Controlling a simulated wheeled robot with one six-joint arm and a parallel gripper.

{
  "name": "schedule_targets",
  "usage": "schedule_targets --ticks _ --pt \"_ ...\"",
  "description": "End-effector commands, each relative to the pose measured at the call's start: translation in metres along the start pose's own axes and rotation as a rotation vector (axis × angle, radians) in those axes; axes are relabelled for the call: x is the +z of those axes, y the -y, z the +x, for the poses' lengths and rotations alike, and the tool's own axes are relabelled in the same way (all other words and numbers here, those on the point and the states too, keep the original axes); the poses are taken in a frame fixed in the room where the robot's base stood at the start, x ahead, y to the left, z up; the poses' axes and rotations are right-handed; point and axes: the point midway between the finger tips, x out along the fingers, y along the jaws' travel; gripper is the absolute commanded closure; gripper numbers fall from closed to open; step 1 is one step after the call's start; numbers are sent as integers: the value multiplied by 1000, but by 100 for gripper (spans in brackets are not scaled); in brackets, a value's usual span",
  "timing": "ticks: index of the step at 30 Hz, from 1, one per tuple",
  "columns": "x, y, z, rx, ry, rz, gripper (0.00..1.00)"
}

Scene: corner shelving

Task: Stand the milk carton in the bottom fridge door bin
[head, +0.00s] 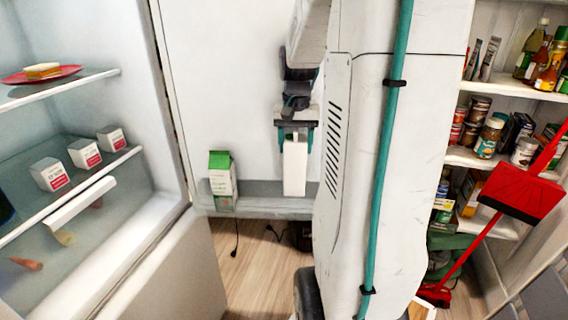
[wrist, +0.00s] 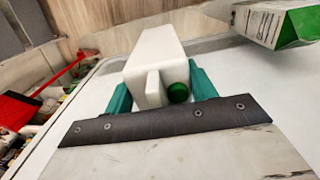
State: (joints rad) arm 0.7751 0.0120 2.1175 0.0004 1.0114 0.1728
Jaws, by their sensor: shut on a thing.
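The white milk carton (head: 294,168) hangs upright below my gripper (head: 295,128) in the head view. My gripper is shut on its upper end, with a teal finger on each side. In the wrist view the carton (wrist: 155,52) shows its green cap (wrist: 178,92) between the teal fingers of my gripper (wrist: 160,95). The bottom fridge door bin (head: 262,206) runs along the low part of the open door. The carton's lower end overlaps the bin in the head view; I cannot tell whether it is inside or touching.
A green-and-white carton (head: 222,178) stands in the bin's left part; it also shows in the wrist view (wrist: 285,22). The fridge shelf (head: 75,205) with several small cartons is at left. A red dustpan (head: 522,192) and pantry shelves are at right.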

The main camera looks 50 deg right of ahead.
Motion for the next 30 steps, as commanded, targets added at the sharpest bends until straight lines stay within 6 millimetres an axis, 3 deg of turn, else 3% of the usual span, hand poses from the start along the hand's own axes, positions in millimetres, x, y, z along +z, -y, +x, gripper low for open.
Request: schedule_targets --ticks 6,13,19,30 --pt "2 0 25 0 1 0 100" --pt "2 0 38 0 1 0 100" --pt "2 0 65 0 2 0 100" --pt "-2 0 70 0 -1 0 100"
